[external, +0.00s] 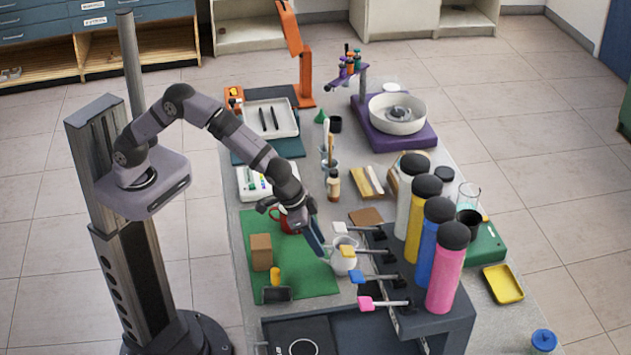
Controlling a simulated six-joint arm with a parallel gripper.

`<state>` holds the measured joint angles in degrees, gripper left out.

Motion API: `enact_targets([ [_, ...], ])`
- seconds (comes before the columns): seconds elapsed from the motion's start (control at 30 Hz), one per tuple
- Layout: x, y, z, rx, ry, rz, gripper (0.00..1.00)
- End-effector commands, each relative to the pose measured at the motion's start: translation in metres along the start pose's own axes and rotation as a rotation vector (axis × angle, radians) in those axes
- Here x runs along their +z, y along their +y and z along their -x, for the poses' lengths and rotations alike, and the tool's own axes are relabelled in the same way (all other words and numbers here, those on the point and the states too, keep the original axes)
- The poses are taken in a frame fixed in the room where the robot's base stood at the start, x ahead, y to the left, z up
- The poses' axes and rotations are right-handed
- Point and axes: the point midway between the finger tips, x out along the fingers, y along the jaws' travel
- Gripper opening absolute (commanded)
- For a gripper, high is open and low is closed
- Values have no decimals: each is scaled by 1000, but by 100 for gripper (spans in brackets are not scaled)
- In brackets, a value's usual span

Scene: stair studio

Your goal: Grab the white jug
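The white jug (343,262) stands upright at the right edge of the green mat (307,281), close to the dispenser levers. Its upper right part is partly covered by a yellow-tipped lever. My gripper (316,241) reaches down just left of the jug, with a dark blue-grey finger close to its rim. I cannot tell whether that finger touches the jug. The other finger is not clearly seen, so the opening of the gripper is unclear. A red mug (284,222) sits behind my gripper and is partly hidden by it.
A dispenser rack (440,318) with several coloured bottles stands right of the jug, its levers (377,277) reaching towards it. A brown block (261,252), a yellow cylinder (275,277) and a dark box (277,295) stand on the mat's left. The mat's front middle is clear.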

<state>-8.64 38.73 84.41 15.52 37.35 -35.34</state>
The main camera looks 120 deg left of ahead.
Motion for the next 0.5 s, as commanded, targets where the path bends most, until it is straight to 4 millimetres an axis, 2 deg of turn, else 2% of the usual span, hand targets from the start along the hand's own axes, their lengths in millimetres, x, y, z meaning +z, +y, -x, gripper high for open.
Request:
enact_targets([
  [0.23,0,0,-25,0,-1,1,32],
  [0.5,0,0,-32,0,0,1,32],
])
